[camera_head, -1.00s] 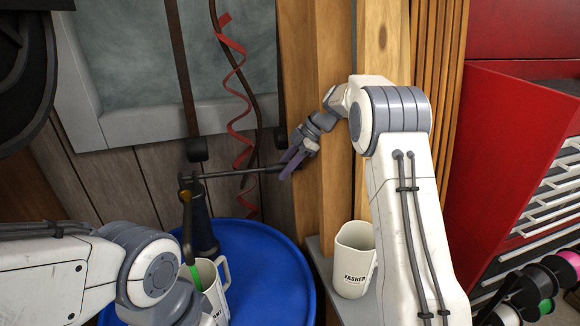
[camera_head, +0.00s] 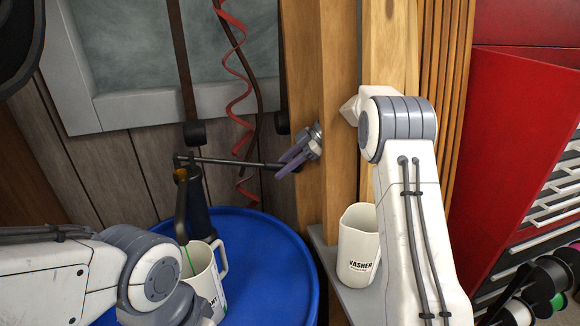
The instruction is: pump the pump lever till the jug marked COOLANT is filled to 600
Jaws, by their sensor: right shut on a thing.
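The dark pump (camera_head: 198,203) stands upright over the blue drum, its spout (camera_head: 181,212) pointing down. The pump lever (camera_head: 232,162) runs right from the pump's top, sloping slightly down. My right gripper (camera_head: 287,164) is shut on the lever's far end, beside the wooden post. A white jug (camera_head: 207,262) stands below the spout; only "NT" of its label shows, fitting COOLANT. A thin green streak (camera_head: 188,260) shows at the jug's mouth under the spout. Its fill level and scale cannot be read. My left arm covers part of the jug; the left gripper is out of sight.
A second white jug, marked WASHER (camera_head: 358,246), stands on a grey ledge (camera_head: 325,262) right of the blue drum (camera_head: 265,250). A red coiled hose (camera_head: 238,95) hangs behind the lever. A wooden post (camera_head: 338,120) and a red tool cabinet (camera_head: 515,150) stand to the right.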

